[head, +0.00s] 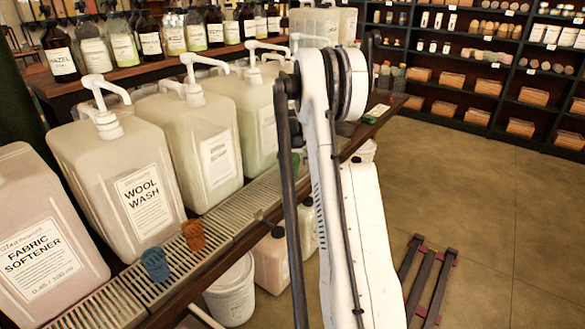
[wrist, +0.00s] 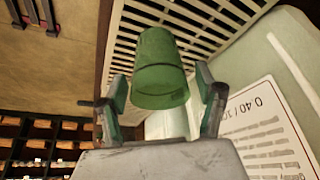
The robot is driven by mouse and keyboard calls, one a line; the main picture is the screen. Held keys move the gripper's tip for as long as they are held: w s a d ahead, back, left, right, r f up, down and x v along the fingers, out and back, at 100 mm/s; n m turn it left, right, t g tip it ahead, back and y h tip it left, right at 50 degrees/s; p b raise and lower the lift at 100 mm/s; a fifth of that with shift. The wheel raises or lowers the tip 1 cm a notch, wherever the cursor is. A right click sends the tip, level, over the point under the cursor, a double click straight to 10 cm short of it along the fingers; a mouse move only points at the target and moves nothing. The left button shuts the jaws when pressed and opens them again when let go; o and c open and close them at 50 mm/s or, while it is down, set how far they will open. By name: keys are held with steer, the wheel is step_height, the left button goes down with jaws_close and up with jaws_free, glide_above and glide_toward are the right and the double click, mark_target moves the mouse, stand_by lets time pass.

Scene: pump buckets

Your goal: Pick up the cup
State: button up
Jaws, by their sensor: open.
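A green cup (wrist: 158,68) sits on the slatted drip tray (wrist: 126,40) in the wrist view, just ahead of my gripper. My gripper (wrist: 160,98) is open, with one finger on each side of the cup's near end. I cannot tell whether either finger touches it. In the head view my arm hides the gripper and most of that area. A blue cup (head: 155,264) and an orange cup (head: 194,235) stand on the drip tray (head: 232,218) in the head view.
Large pump containers, including one labelled Wool Wash (head: 140,195) and one labelled Fabric Softener (head: 40,250), line the tray's back side. A labelled container (wrist: 265,110) is close right of my gripper in the wrist view. Buckets (head: 233,292) stand below.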

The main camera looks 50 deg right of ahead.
steer(key=shift+w+d+f, duration=0.15)
steer(key=shift+f, duration=0.3)
steer(key=shift+c, duration=0.2)
steer(key=c, duration=1.1)
steer(key=shift+c, duration=0.2)
